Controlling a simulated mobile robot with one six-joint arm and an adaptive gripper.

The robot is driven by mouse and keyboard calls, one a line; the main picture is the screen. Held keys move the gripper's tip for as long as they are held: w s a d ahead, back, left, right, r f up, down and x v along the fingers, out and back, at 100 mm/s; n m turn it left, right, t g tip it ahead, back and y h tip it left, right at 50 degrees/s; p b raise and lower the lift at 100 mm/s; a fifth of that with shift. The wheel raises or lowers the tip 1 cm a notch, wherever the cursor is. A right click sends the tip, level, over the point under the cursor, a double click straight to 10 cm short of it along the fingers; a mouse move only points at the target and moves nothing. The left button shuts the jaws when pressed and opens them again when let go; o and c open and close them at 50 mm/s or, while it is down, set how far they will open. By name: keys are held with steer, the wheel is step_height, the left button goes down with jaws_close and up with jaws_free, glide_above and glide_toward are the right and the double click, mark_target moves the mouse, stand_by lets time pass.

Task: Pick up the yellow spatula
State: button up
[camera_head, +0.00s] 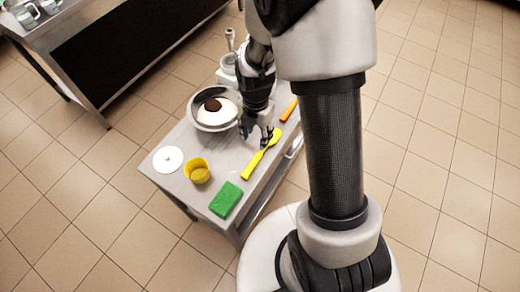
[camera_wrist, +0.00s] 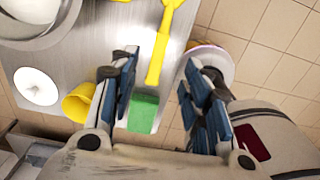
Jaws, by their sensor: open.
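The yellow spatula (camera_head: 257,161) lies flat on the metal table, its wider head toward the back right and its handle toward the front. In the wrist view the spatula (camera_wrist: 159,52) lies beyond and between the open fingers, with its handle end nearest. My gripper (camera_head: 257,142) is above the table beside the spatula's head end; in the wrist view my gripper (camera_wrist: 155,90) is open, with nothing between the fingertips. Whether a finger touches the spatula cannot be told.
On the small table (camera_head: 225,171) are a metal bowl (camera_head: 199,125) with white and brown contents, a white lid (camera_head: 168,159), a yellow cup (camera_head: 197,171), a green sponge (camera_head: 226,199) and an orange item (camera_head: 289,110). A steel counter (camera_head: 60,22) stands at the upper left. Tiled floor is clear at right.

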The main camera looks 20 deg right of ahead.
steer(key=b, duration=0.2)
glide_above(257, 158)
steer(key=f, duration=0.7)
steer(key=shift+w+d+f, duration=0.1)
steer(key=shift+w+f, duration=0.05)
steer(key=shift+w, duration=0.1)
steer(key=shift+s+f+b, duration=0.2)
steer(key=shift+f+b, duration=0.95)
steer(key=shift+f, duration=1.6)
steer(key=shift+r, duration=0.1)
jaws_close()
